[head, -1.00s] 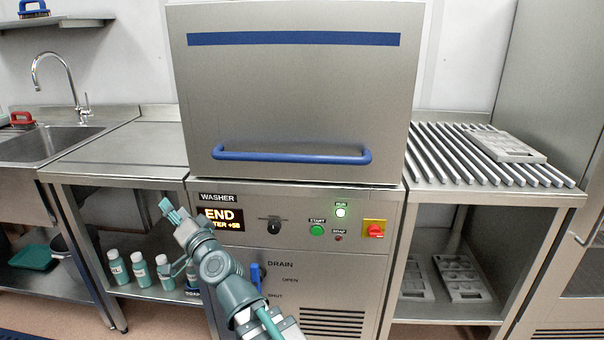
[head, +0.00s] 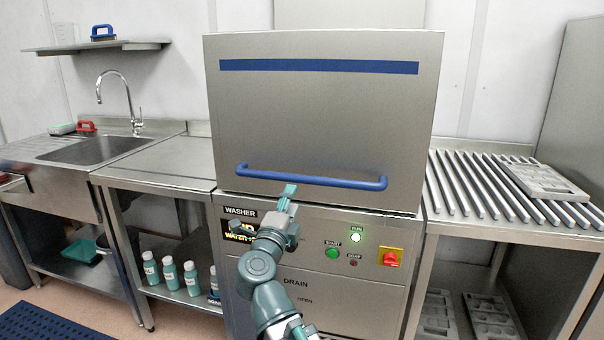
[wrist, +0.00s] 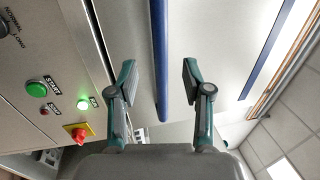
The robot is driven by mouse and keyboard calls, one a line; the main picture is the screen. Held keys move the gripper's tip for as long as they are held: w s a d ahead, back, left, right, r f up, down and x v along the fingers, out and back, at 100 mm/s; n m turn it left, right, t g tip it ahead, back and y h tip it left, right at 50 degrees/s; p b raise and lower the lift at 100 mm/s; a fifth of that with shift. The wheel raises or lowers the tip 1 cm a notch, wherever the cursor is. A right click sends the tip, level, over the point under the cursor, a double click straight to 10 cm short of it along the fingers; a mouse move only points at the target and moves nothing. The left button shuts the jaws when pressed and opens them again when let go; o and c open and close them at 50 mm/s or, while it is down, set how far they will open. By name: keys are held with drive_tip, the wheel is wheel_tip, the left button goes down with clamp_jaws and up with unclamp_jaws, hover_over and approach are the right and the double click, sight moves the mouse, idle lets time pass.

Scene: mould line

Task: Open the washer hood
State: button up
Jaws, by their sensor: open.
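The washer hood (head: 320,120) is a big steel box front with a blue stripe near its top. It is down on the washer body. A long blue bar handle (head: 312,179) runs along its lower edge. My gripper (head: 286,196) is in front of the hood, just below the handle left of its middle. In the wrist view my gripper (wrist: 157,82) is open, and the blue handle (wrist: 159,60) shows between its two fingers, with gaps on both sides. I cannot tell whether the handle is within the fingers' depth.
The control panel has a lit green lamp (head: 356,238), a green start button (head: 332,253) and a red-yellow switch (head: 390,257) below the hood. A slatted rack with a mould (head: 541,181) stands right.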

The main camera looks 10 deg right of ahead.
sight(300, 181)
drive_tip(key=p, duration=0.3)
drive_tip(key=shift+w+d+r, duration=0.15)
drive_tip(key=shift+w+r, duration=0.2)
drive_tip(key=shift+r, duration=0.05)
drive_tip(key=w+p, duration=0.1)
drive_tip(key=p, duration=0.6)
drive_tip(key=shift+d+r, duration=0.1)
drive_tip(key=shift+d, duration=0.25)
drive_tip(key=p+x, duration=0.2)
drive_tip(key=p, duration=0.3)
drive_tip(key=shift+w+d+r+p, duration=0.1)
drive_tip(key=shift+w+d+p, duration=0.05)
drive_tip(key=shift+w+p, duration=0.25)
drive_tip(key=shift+f+x, duration=0.15)
drive_tip(key=shift+x, duration=1.15)
drive_tip(key=shift+f+x, duration=0.15)
drive_tip(key=shift+x, duration=1.1)
clamp_jaws()
